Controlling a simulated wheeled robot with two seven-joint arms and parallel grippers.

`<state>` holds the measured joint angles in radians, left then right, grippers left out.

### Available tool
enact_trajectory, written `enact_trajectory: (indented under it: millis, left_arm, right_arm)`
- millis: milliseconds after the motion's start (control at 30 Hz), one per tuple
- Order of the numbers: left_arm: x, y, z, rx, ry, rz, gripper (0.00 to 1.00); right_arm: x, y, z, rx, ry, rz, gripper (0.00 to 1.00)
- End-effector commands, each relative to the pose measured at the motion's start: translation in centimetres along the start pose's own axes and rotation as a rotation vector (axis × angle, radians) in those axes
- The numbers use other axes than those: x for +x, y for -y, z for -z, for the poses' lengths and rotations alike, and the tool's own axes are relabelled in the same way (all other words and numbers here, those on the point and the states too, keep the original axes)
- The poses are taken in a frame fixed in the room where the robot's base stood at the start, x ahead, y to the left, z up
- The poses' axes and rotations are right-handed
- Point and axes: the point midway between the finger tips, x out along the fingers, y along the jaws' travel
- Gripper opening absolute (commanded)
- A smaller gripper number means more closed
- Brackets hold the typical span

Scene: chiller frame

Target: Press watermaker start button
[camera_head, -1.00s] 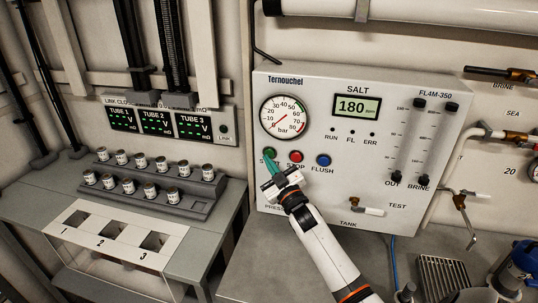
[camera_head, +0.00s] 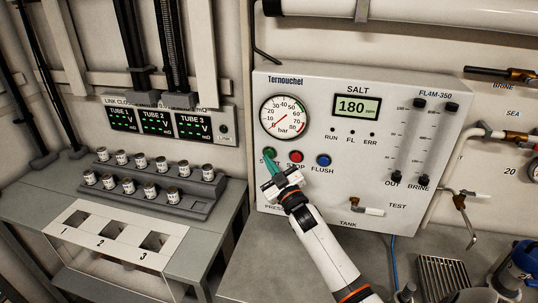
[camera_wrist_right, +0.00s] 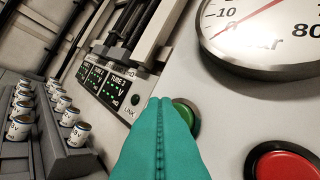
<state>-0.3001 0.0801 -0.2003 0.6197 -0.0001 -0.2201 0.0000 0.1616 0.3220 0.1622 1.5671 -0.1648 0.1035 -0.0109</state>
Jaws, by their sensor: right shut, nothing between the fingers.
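The watermaker panel (camera_head: 330,100) is a light grey box on the wall, marked Ternouchel. Its green start button (camera_head: 269,152) sits below the round gauge, with its label partly hidden by my gripper. It also shows in the right wrist view (camera_wrist_right: 188,116), partly behind the fingers. My right gripper (camera_head: 271,162) has teal fingers, shut and empty, with tips at the lower edge of the green button. I cannot tell whether they touch it. In the wrist view the fingertips (camera_wrist_right: 160,100) overlap the button's left side. My left gripper is not in view.
A red stop button (camera_head: 296,156) and a blue flush button (camera_head: 323,160) lie right of the green one. The pressure gauge (camera_head: 285,117) is just above. The display (camera_head: 357,107) reads 180 ppm. A tap handle (camera_head: 368,211) sticks out lower right. Small cans (camera_head: 150,189) stand on a rack at left.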

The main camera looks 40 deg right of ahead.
Motion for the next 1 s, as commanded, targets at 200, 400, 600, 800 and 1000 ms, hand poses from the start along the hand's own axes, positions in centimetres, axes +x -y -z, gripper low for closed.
enact_trajectory:
  millis: [200, 400, 600, 800, 1000]
  left_arm:
    - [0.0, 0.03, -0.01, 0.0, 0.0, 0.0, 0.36]
    - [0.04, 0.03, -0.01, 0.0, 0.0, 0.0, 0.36]
    - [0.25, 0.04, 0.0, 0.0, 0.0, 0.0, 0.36]
    - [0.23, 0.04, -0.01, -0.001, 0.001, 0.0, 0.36]
    - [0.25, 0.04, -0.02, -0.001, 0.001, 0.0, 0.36]
  right_arm:
    - [0.0, 0.0, 0.0, 0.0, 0.0, 0.0, 0.0]
    - [0.06, 0.05, 0.04, 0.0, 0.0, 0.0, 0.0]
    - [0.49, 0.38, 0.41, -0.001, 0.0, 0.0, 0.0]
    - [0.6, 0.46, 0.42, 0.0, 0.0, 0.0, 0.0]
    - [0.61, 0.46, 0.43, 0.0, 0.0, 0.0, 0.0]
